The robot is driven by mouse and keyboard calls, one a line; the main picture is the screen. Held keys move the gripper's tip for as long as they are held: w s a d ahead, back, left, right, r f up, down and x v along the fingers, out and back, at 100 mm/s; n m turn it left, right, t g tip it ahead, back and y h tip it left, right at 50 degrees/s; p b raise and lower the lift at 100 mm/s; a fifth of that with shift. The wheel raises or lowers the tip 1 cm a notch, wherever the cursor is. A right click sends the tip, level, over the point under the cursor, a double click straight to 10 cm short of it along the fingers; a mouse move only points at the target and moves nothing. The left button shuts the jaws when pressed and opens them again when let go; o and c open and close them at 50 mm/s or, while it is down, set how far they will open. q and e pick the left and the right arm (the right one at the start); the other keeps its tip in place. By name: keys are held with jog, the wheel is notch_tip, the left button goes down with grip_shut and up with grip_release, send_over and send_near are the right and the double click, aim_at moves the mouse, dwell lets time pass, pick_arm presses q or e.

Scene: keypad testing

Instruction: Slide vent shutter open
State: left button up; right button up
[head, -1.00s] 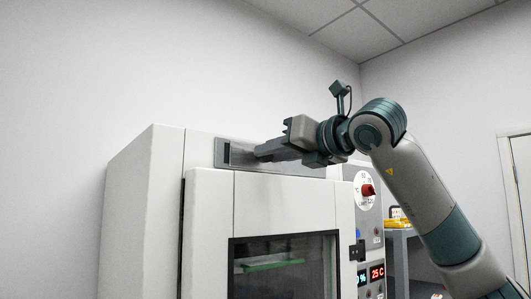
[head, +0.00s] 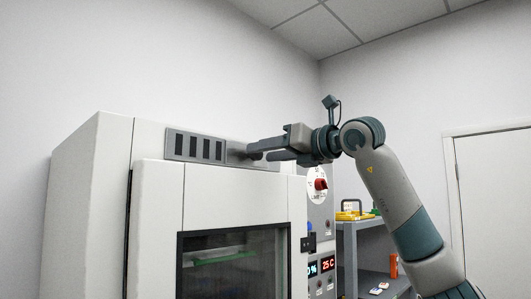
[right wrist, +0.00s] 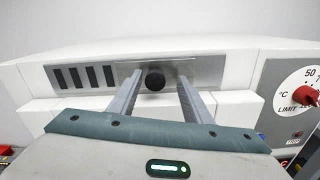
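The vent (head: 195,146) is a grey panel high on the front of a white cabinet. Several dark slots show uncovered at its left; they also show in the right wrist view (right wrist: 85,76). The grey shutter (right wrist: 130,68) lies to the right of the slots and carries a round black knob (right wrist: 155,80). My right gripper (head: 253,153) is at the vent's right part, its fingers reaching to the panel. In the right wrist view its fingers are apart, one on each side of the knob, with gaps visible. My left gripper is out of view.
The cabinet's windowed door (head: 232,262) is below the vent. A red limit knob (head: 320,184) and lit displays (head: 328,264) are on the right side. A grey shelf (head: 362,225) with a yellow item (head: 352,215) stands behind my right arm.

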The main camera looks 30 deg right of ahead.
jog(key=shift+s+a, duration=0.1)
jog(key=b+v, duration=0.6)
jog(key=v, duration=1.1)
jog(key=shift+b, duration=0.35)
jog(key=shift+s, duration=0.1)
